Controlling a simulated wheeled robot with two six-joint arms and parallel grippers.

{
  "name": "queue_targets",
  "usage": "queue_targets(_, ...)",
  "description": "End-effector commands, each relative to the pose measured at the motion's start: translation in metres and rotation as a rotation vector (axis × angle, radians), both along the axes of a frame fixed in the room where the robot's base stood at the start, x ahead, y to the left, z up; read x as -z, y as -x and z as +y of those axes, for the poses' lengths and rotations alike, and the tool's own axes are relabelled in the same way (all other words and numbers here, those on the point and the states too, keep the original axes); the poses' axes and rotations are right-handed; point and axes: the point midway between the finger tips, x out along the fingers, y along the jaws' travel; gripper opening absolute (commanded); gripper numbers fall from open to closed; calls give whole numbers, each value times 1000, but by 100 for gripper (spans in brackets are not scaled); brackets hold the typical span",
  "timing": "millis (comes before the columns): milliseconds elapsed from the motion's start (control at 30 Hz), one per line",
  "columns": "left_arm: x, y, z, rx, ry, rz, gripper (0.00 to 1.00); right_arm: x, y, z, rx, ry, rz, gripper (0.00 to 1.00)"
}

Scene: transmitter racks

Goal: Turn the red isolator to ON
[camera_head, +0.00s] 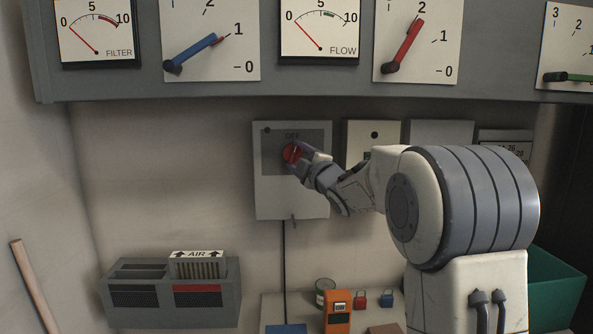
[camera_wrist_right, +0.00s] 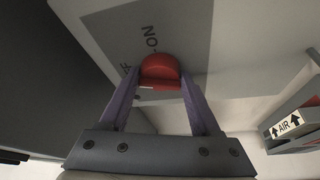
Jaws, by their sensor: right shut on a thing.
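The red isolator (camera_head: 292,153) is a round red knob on a grey plate of a pale wall box (camera_head: 272,198). The word OFF shows above it in the head view. In the right wrist view the red knob (camera_wrist_right: 160,70) sits between the two purple fingers, with ON printed close beside it and another label partly hidden. My right gripper (camera_head: 297,156) is at the box, shut on the knob. It also shows in the right wrist view (camera_wrist_right: 158,88). The knob's exact pointing is hard to tell. My left gripper is not in view.
A panel of gauges and levers (camera_head: 240,88) overhangs the box. A grey AIR filter unit (camera_head: 172,311) stands low at left. An orange meter (camera_head: 338,313) and small padlocks lie on a shelf below. A green bin (camera_head: 556,285) is at lower right.

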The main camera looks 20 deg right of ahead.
Motion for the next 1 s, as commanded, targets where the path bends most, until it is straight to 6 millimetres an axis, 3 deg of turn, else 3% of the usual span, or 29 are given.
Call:
queue_targets(33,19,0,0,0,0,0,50,10,0,0,0,-44,-14,8)
queue_targets(600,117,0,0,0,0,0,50,14,-1,4,-3,-567,-162,8)
queue_targets(800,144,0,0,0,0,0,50,14,-2,6,-2,-750,-211,8)
queue_targets(1000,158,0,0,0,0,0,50,12,-3,7,-1,-922,-259,8)
